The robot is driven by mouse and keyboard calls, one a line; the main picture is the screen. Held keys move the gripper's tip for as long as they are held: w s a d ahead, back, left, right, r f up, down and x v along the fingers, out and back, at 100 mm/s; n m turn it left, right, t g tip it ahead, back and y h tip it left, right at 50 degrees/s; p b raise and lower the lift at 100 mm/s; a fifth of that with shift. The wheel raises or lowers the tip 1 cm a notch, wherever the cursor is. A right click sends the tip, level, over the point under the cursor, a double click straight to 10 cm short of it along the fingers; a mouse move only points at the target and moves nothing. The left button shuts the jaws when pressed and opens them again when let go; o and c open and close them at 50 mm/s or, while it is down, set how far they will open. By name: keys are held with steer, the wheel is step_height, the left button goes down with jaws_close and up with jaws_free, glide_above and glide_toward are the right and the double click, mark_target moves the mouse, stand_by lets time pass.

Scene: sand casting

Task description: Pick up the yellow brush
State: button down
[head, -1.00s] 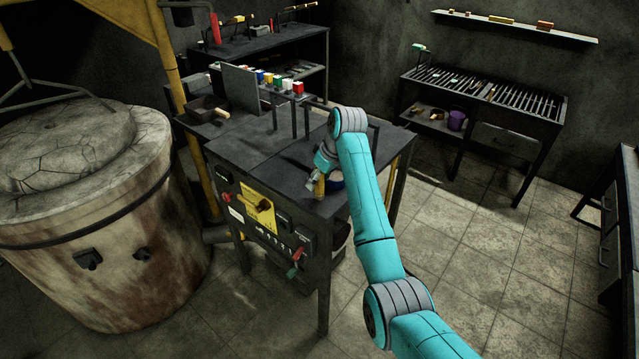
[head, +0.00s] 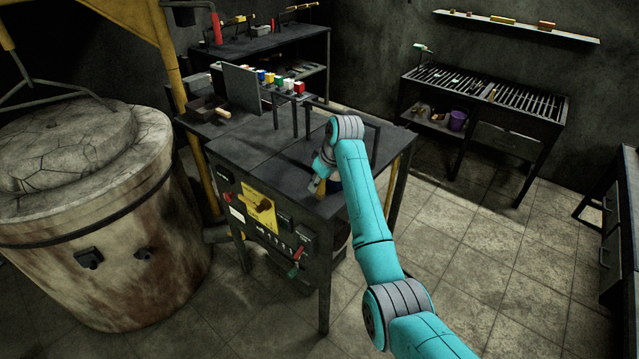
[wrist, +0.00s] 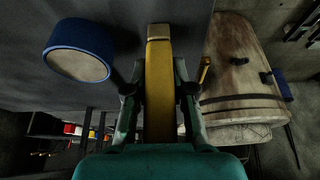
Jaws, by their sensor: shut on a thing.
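The yellow brush (wrist: 159,60) stands out in the middle of the wrist view, a long flat yellow piece running between the two fingers. My gripper (wrist: 160,92) is shut on it, one finger on each side. In the head view my gripper (head: 322,172) is over the front right part of the dark work table (head: 255,150), and a small part of the yellow brush (head: 318,187) shows below it. My arm hides part of that area. I cannot tell whether the brush touches the table.
A round blue-rimmed container (wrist: 80,50) stands beside the brush, apart from it. Several coloured blocks (head: 280,80) sit on a raised rack behind. A large stained furnace (head: 85,220) stands at left. A grated bench (head: 485,90) is at right, with clear floor before it.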

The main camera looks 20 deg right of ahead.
step_height(320, 180, up, 10)
stand_by(0.5)
stand_by(1.6)
